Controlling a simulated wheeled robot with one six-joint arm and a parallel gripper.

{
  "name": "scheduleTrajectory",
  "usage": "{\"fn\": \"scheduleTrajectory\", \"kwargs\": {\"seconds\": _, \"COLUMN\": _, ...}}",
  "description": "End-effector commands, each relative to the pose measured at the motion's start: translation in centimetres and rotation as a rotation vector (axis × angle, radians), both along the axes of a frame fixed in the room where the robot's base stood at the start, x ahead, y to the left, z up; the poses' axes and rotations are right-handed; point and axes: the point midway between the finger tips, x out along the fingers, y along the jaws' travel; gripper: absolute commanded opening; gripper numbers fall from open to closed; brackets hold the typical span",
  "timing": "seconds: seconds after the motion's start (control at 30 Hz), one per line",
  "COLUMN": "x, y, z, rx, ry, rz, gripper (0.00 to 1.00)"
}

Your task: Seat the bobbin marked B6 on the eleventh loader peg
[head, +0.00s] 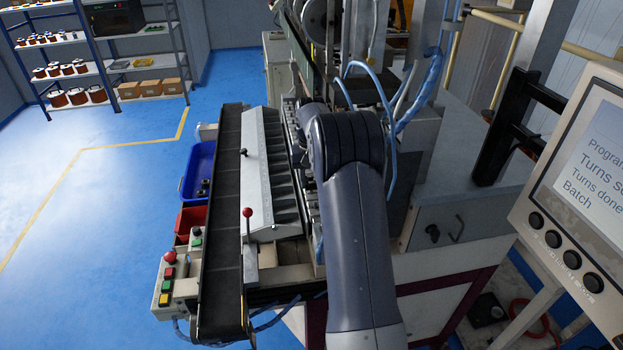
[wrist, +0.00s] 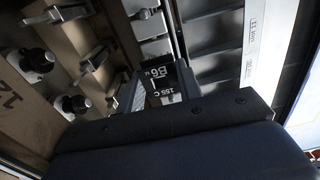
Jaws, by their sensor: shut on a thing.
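The black bobbin marked B6 (wrist: 172,80), also reading "155 C", is in the wrist view, held between the jaws of my gripper (wrist: 160,88). The gripper is shut on it. Its lettering appears upside down. The loader (wrist: 70,45) is a tan plate at left with metal pegs on dark round collars, such as one peg (wrist: 32,65) and another (wrist: 75,105). A number like 12 is printed upside down at its left edge. The underside of the bobbin is hidden, and I cannot tell whether it touches a peg. In the head view my arm hides the gripper and bobbin.
A grey slotted rack (wrist: 215,50) with a pale printed strip (wrist: 256,45) runs beside the loader. In the head view a dark conveyor belt (head: 221,200) and a red-knobbed lever (head: 247,213) stand left of my arm. A machine column (head: 420,110) rises close at right.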

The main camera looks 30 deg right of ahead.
Motion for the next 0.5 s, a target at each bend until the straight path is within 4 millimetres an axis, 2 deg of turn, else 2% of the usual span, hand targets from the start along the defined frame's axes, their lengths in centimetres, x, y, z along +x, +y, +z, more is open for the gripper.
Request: {"fn": "scheduleTrajectory", "kwargs": {"seconds": 0.5, "x": 0.0, "y": 0.0, "z": -1.2, "rx": 0.0, "ry": 0.001, "rz": 0.0, "gripper": 0.13}}
